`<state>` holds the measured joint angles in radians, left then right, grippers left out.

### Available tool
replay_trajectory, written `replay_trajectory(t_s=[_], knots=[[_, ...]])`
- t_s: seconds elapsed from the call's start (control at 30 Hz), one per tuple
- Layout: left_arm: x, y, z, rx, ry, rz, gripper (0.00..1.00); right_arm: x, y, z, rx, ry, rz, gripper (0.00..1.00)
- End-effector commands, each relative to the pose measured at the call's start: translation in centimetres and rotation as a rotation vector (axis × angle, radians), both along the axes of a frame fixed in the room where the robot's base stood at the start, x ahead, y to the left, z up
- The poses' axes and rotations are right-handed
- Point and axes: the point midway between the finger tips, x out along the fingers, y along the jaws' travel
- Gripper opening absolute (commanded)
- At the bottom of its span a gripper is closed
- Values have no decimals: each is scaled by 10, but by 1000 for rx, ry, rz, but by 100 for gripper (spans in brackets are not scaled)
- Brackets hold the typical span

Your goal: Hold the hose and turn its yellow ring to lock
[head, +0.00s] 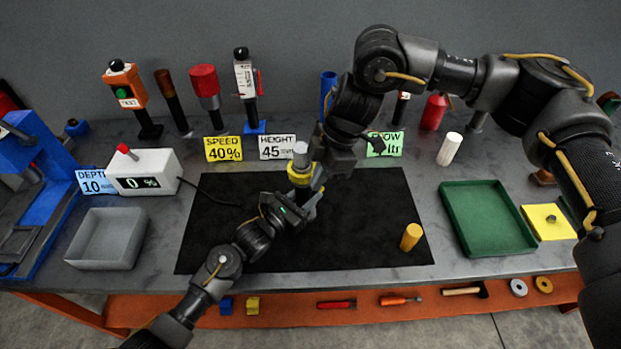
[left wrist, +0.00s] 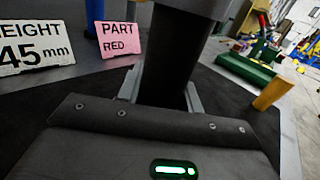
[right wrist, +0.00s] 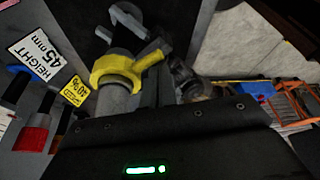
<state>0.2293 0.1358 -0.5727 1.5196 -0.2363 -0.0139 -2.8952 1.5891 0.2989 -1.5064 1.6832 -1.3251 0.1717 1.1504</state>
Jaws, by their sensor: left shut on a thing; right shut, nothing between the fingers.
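The hose's yellow ring (head: 300,174) sits below a pale grey cylindrical end (head: 301,154) over the black mat in the head view. In the right wrist view the yellow ring (right wrist: 127,71) has a lug pointing right. My left gripper (head: 303,203) is shut just below the ring. In the left wrist view a dark upright hose body (left wrist: 176,58) stands between its fingers. My right gripper (head: 322,180) is shut and empty, close beside the ring on its right. In the right wrist view its fingers (right wrist: 158,88) are beside the ring; I cannot tell whether they touch it.
A green tray (head: 487,215) lies to the right, a grey bin (head: 106,238) to the left. Signs and several upright tools line the back.

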Motion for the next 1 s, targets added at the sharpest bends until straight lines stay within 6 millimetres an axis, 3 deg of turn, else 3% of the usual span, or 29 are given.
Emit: replay_trajectory(t_s=[0.37,1.0], knots=[[0,0,0,-1,-1,0,0,2,-3,0,0,0,-1,0],[0,0,1,0,-1,0,0,4,13,0,0,-1,-1,0]])
